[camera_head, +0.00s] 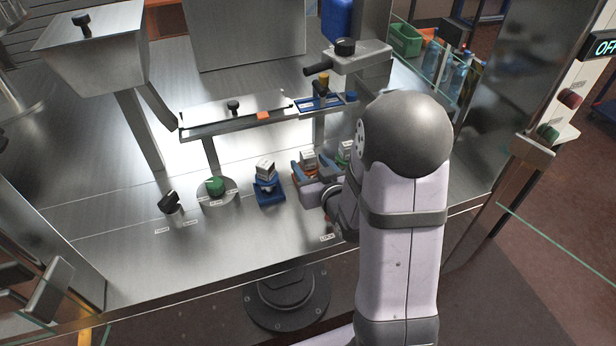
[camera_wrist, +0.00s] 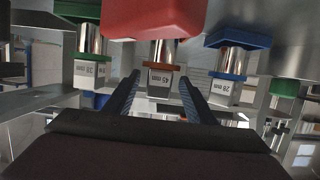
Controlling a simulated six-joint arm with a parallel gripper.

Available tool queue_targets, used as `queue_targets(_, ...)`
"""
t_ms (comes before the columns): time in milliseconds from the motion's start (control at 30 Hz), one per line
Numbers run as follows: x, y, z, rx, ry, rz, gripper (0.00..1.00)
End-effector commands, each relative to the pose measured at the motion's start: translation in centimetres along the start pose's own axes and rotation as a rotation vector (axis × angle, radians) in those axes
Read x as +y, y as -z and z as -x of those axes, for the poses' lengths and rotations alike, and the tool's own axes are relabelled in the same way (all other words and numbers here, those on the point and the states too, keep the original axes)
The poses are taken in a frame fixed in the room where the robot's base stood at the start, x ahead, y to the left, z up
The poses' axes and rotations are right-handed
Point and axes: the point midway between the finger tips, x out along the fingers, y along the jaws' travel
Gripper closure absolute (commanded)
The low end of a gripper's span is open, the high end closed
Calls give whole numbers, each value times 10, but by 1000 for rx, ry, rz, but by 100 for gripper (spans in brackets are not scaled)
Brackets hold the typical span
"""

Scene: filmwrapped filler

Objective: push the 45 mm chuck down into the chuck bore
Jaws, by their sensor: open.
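The 45 mm chuck (camera_wrist: 160,79), a silver cylinder with an orange-brown collar and a white label, stands between the two fingers of my gripper (camera_wrist: 161,88) in the wrist view. The fingers are apart, with a gap visible on both sides of the chuck. In the head view my gripper (camera_head: 311,176) is low over the bench around this chuck (camera_head: 309,158). A red block (camera_wrist: 155,16) covers the chuck's far end in the wrist view. I cannot make out the chuck bore for certain in either view.
The 28 mm chuck (camera_wrist: 226,80) with a blue collar is close on the right in the wrist view. A green-collared chuck (camera_wrist: 90,60) is on the left. In the head view a blue stand (camera_head: 268,192), a green knob (camera_head: 215,186) and a black knob (camera_head: 171,200) line the bench.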

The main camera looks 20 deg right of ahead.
Motion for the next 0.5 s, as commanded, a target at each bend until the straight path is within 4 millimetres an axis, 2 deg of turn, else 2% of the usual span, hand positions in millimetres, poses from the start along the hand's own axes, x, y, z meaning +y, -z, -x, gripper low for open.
queue_targets(267,0,2,-21,-1,1,0,50)
queue_targets(500,1,1,-25,0,0,0,50)
